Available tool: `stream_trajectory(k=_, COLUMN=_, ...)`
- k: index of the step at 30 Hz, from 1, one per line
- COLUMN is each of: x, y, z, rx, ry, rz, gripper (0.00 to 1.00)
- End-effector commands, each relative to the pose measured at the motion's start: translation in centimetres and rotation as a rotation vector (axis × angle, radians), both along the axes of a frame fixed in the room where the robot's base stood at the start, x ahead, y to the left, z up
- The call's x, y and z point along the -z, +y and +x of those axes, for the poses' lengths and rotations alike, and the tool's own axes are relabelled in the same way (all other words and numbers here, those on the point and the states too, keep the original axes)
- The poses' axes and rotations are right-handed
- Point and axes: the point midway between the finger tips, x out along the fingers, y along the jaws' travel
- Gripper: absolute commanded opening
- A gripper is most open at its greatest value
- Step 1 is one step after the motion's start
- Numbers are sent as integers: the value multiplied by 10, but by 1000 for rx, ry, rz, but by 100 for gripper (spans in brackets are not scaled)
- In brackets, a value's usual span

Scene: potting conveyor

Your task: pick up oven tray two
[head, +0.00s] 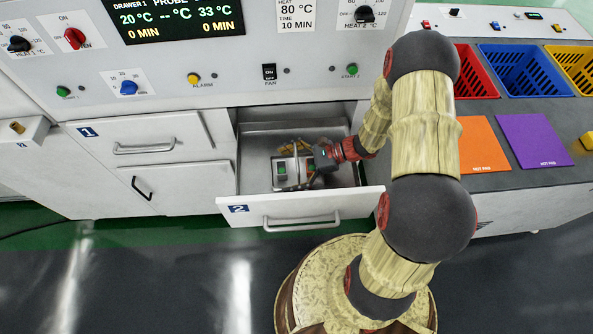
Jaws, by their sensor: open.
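The drawer marked 2 (353,201) is pulled out of the white cabinet. Inside it sits a small metal tray (279,185) with green pieces in it, on the left of the drawer floor; I cannot read a number on it. A brownish-yellow part shows just behind the tray, too small to make out. My gripper (302,166) reaches into the drawer from the right, at the tray's right side. It is open. My gripper hides part of the tray, and I cannot tell whether the fingers touch it.
The drawer marked 1 (100,147) is shut on the left. Above is a control panel with a display (175,18). To the right lie an orange hot pad (482,143) and a purple hot pad (533,140), with red (475,72), blue (520,72) and yellow (575,68) bins behind.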

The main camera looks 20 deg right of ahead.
Motion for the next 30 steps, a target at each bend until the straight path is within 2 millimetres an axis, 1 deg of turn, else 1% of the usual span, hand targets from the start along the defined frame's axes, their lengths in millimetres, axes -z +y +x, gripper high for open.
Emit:
stream_trajectory(k=7, x=0, y=1, z=0, rx=0, ry=0, rz=0, gripper=99)
stream_trajectory(k=27, x=0, y=1, z=0, rx=0, ry=0, rz=-1, gripper=61)
stream_trajectory(k=30, x=0, y=1, z=1, rx=1, ry=-1, rz=0, gripper=58)
